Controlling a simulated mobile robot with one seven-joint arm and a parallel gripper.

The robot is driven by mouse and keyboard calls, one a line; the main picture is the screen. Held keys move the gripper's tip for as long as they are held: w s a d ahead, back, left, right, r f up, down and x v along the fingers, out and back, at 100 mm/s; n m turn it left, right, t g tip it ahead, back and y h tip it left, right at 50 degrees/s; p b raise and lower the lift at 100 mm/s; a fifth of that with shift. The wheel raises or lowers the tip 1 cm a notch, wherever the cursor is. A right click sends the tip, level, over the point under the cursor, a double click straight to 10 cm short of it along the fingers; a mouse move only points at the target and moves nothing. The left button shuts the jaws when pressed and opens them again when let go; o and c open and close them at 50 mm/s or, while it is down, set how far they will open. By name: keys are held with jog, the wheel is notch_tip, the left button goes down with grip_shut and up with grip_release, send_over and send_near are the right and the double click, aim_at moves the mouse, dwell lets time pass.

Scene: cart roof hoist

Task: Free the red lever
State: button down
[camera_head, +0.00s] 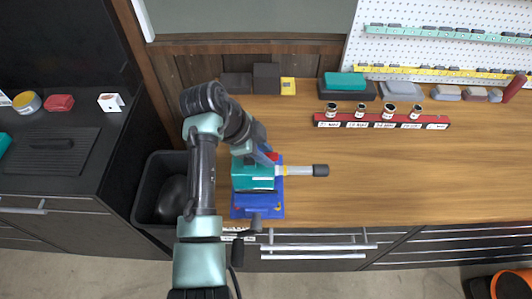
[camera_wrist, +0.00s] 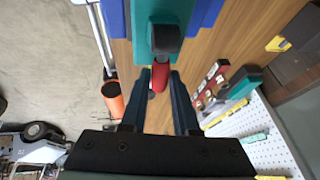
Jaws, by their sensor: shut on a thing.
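The red lever (camera_wrist: 160,76) stands out from a black block (camera_wrist: 166,38) on a teal and blue vise-like device. In the wrist view, my gripper (camera_wrist: 160,82) has one finger on each side of the lever and is shut on it. In the head view, the device's teal body (camera_head: 252,178) sits on a blue base (camera_head: 257,212) at the bench's front left. A small red part of the lever (camera_head: 272,156) shows beside my gripper (camera_head: 267,158). The exact finger contact is partly hidden.
A red rack (camera_head: 382,121) with several small jars stands behind, to the right. A black bin (camera_head: 149,207) is at the left. The wooden bench (camera_head: 420,185) is clear at the right.

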aim_at(248, 160)
jog(key=h+b, duration=0.2)
jog(key=a+h+b, duration=0.1)
jog(key=b, duration=0.2)
jog(key=shift+a+r+h, duration=0.1)
jog(key=shift+a+h, duration=0.05)
jog(key=shift+h, duration=0.25)
jog(key=h+b, duration=0.1)
jog(key=b, duration=0.1)
jog(key=a+h+b, duration=0.1)
jog(key=b, duration=0.2)
jog(key=shift+r+n+h, duration=0.15)
jog(key=shift+n+h, duration=0.15)
jog(key=shift+h, duration=0.1)
jog(key=a+h+b, duration=0.1)
jog(key=h+b, duration=0.1)
jog(key=b, duration=0.2)
jog(key=h+b, duration=0.2)
jog(key=b, duration=0.2)
jog(key=shift+a+r+n+t, duration=0.2)
jog(key=shift+a+n+t, duration=0.1)
jog(key=shift+a+t, duration=0.1)
jog(key=h+b, duration=0.1)
jog(key=b, duration=0.1)
jog(key=h+b, duration=0.1)
jog(key=b, duration=0.1)
jog(key=shift+a+r, duration=0.15)
jog(key=shift+a, duration=0.25)
jog(key=shift+a+r+n+t+h+b, duration=0.15)
jog(key=shift+n+t+h+b, duration=0.15)
jog(key=shift+h+b, duration=0.15)
